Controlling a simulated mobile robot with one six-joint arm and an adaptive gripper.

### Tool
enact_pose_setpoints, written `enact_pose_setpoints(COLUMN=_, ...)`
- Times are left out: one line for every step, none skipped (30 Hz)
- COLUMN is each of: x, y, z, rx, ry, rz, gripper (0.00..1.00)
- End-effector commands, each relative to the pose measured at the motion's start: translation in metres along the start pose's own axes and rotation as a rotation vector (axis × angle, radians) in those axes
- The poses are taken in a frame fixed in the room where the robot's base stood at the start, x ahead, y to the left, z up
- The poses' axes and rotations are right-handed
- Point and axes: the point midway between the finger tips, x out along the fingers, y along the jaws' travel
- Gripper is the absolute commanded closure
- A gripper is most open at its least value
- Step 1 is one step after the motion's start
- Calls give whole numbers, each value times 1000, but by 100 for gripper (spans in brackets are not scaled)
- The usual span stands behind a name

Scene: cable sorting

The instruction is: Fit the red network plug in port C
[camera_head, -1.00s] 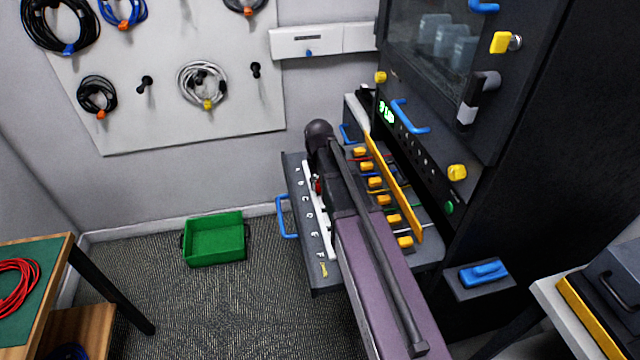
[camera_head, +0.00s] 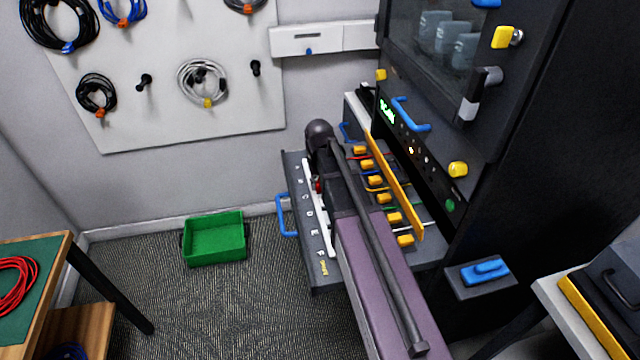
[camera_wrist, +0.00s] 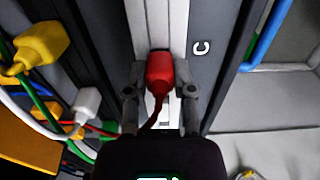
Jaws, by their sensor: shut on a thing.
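The red network plug (camera_wrist: 160,72) is between the fingertips of my gripper (camera_wrist: 160,92), which is shut on it. Its red cable runs back toward the gripper. The plug's front lies against the white port strip (camera_wrist: 166,25), in line with the letter C (camera_wrist: 202,47) printed beside the strip. I cannot tell how deep the plug sits, as its front and the port opening are hidden. In the head view a bit of the red plug (camera_head: 318,186) shows at the white strip (camera_head: 321,222), and my arm hides most of the gripper.
Several yellow plugs (camera_head: 366,165) with coloured cables sit right of the strip, beside a yellow bar (camera_head: 396,185). A white plug (camera_wrist: 87,103) hangs left of my gripper. The black cabinet (camera_head: 470,110) stands close on the right. A green bin (camera_head: 215,240) is on the floor.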

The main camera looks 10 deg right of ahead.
Motion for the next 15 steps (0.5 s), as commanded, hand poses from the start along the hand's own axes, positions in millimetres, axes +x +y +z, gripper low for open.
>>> enact_pose_setpoints(x=0, y=0, z=0, rx=0, ry=0, rz=0, gripper=100)
enact_pose_setpoints(x=0, y=0, z=0, rx=0, ry=0, rz=0, gripper=100)
enact_pose_setpoints(x=0, y=0, z=0, rx=0, ry=0, rz=0, gripper=100)
enact_pose_setpoints(x=0, y=0, z=0, rx=0, ry=0, rz=0, gripper=100)
enact_pose_setpoints(x=0, y=0, z=0, rx=0, ry=0, rz=0, gripper=100)
enact_pose_setpoints(x=0, y=0, z=0, rx=0, ry=0, rz=0, gripper=100)
enact_pose_setpoints(x=0, y=0, z=0, rx=0, ry=0, rz=0, gripper=100)
enact_pose_setpoints(x=0, y=0, z=0, rx=0, ry=0, rz=0, gripper=100)
enact_pose_setpoints(x=0, y=0, z=0, rx=0, ry=0, rz=0, gripper=61)
enact_pose_setpoints(x=0, y=0, z=0, rx=0, ry=0, rz=0, gripper=52)
enact_pose_setpoints(x=0, y=0, z=0, rx=0, ry=0, rz=0, gripper=43)
enact_pose_setpoints(x=0, y=0, z=0, rx=0, ry=0, rz=0, gripper=32)
enact_pose_setpoints(x=0, y=0, z=0, rx=0, ry=0, rz=0, gripper=27)
enact_pose_setpoints(x=0, y=0, z=0, rx=0, ry=0, rz=0, gripper=27)
enact_pose_setpoints(x=0, y=0, z=0, rx=0, ry=0, rz=0, gripper=27)
